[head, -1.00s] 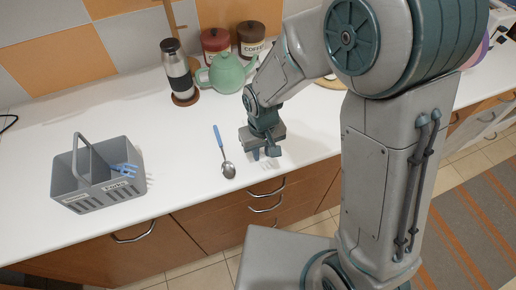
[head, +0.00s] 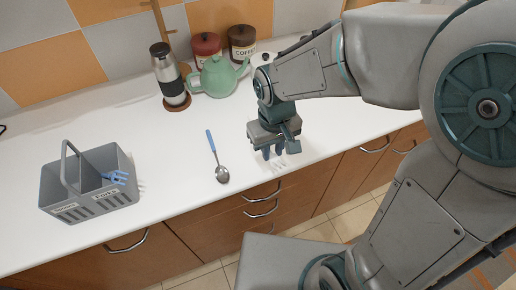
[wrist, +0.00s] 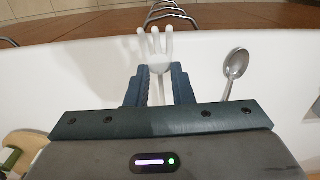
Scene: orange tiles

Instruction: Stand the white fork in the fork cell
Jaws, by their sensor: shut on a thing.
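My gripper (head: 273,154) is low over the white counter, right of the spoon. In the wrist view its fingers (wrist: 163,88) are shut on the white fork (wrist: 155,46). The fork's tines stick out beyond the fingertips toward the counter's front edge; part of its handle is hidden by the gripper. I cannot tell how far it is above the counter. The grey caddy (head: 88,206) with an arched handle stands at the left. Its right-hand cell carries a label that seems to read "Forks", and blue fork heads (head: 116,177) show there.
A spoon (head: 217,160) with a blue handle lies between the caddy and my gripper; its bowl also shows in the wrist view (wrist: 235,65). A steel flask (head: 168,75), a green teapot (head: 215,77) and canisters (head: 242,42) stand at the back.

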